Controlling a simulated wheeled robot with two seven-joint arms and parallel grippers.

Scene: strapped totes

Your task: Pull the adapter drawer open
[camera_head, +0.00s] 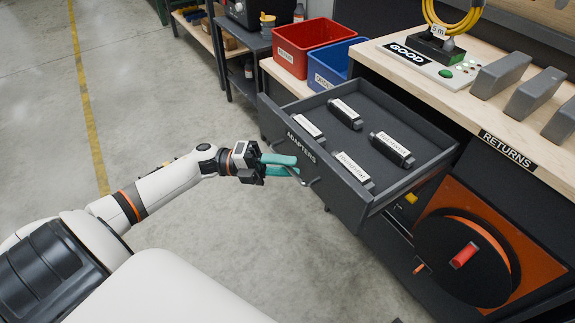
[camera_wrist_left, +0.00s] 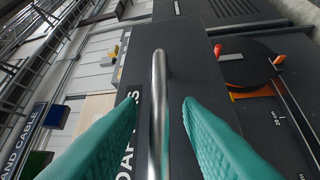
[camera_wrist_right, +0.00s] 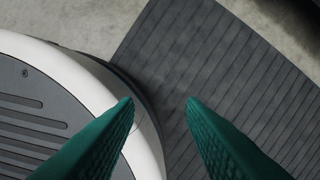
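The dark grey adapter drawer (camera_head: 330,178), labelled ADAPTERS, stands pulled well out of the bench. Several black adapters with white labels lie inside, one of them near the back (camera_head: 345,113). My left gripper (camera_head: 293,166) is at the drawer front with its teal fingers at the handle. In the left wrist view the metal bar handle (camera_wrist_left: 158,110) runs between the two fingers, with a gap on each side, so the gripper is open around it. My right gripper (camera_wrist_right: 160,101) is open and empty; it shows only in the right wrist view.
A red bin (camera_head: 305,45) and a blue bin (camera_head: 330,63) stand left of the wooden bench top (camera_head: 410,88). A black reel (camera_head: 465,258) sits below the drawer's right side. The floor (camera_head: 160,110) before the drawer is clear.

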